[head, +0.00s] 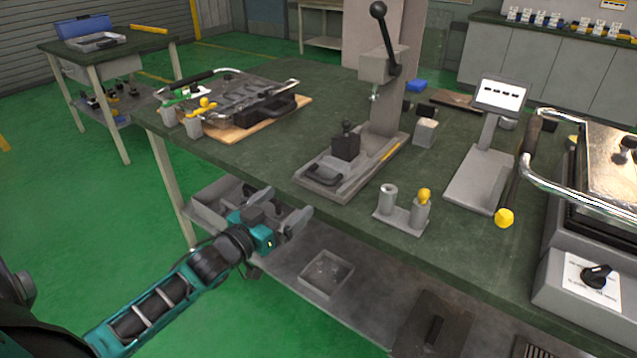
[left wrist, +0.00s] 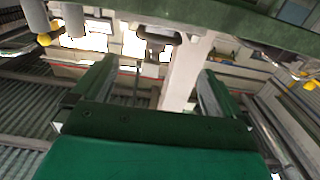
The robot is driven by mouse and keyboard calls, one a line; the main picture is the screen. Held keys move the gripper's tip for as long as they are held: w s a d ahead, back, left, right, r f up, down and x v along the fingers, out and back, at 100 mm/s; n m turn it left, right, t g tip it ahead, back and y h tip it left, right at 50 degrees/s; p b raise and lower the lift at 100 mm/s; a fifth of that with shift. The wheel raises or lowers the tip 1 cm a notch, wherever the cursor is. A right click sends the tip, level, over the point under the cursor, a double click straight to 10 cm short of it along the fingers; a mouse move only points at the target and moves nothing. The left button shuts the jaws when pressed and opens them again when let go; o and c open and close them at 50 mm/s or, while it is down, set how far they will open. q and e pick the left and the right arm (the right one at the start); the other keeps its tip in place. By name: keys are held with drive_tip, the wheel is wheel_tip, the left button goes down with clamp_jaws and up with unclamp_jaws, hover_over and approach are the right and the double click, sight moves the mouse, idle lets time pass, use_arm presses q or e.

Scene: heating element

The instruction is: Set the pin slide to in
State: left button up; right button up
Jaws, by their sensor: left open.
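The press (head: 383,95) stands on the green bench with its black-knobbed lever raised. On its grey base sits a black block with a small knob (head: 346,143). A plate with a dark loop handle (head: 323,174) lies at the front end of the base, near the bench edge. I take this plate for the pin slide, but no label shows; I cannot tell whether it is in or out. My left gripper (head: 284,208) is open and empty, in front of the bench edge and to the lower left of the handle. Its spread fingers also show in the left wrist view (left wrist: 156,68). My right gripper is not in view.
A two-post stand (head: 402,216) with a yellow knob is right of the press. A display stand (head: 478,170) and a large machine (head: 590,265) are farther right. A wooden board (head: 255,133) with a metal frame lies left. A lower shelf holds an open tray (head: 327,274).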

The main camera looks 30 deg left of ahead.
sight(316, 180)
use_arm(q)
drive_tip(key=w, duration=0.4)
drive_tip(key=w+b, duration=0.1)
drive_tip(key=w, duration=0.3)
drive_tip(key=w+d, duration=0.1)
drive_tip(key=w, duration=0.3)
drive_tip(key=shift+d+b, duration=0.1)
drive_tip(key=shift+b, duration=0.3)
drive_tip(key=shift+c, duration=0.3)
